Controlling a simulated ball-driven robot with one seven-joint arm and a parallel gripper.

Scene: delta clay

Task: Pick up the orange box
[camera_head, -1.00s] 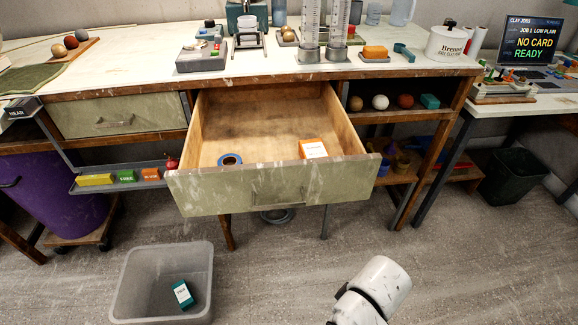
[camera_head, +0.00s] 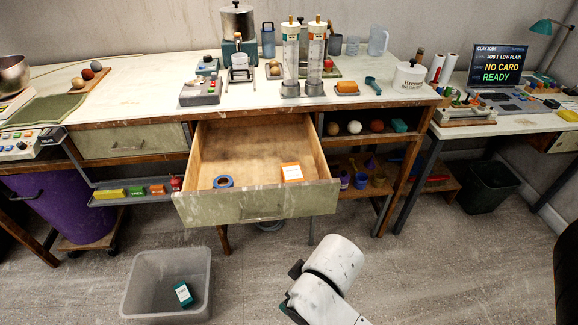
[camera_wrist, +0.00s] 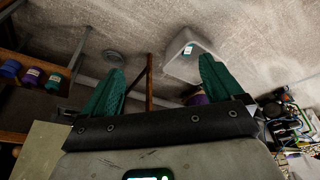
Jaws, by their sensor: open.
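The orange box (camera_head: 291,173) with a white label on top lies in the open drawer (camera_head: 255,207), toward its right side. The orange box does not show in the wrist view. My gripper (camera_wrist: 161,64) is open in the wrist view, with two green fingers wide apart and nothing between them. In the head view my white arm is in front of the drawer and below it; the fingers cannot be made out there.
A grey bin (camera_head: 136,292) holding a teal box (camera_head: 184,293) stands on the floor at left. A narrow tray (camera_head: 107,199) with coloured blocks hangs left of the drawer. The worktop (camera_head: 140,92) carries jars and tools. Shelves with pots (camera_head: 361,179) are right of the drawer.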

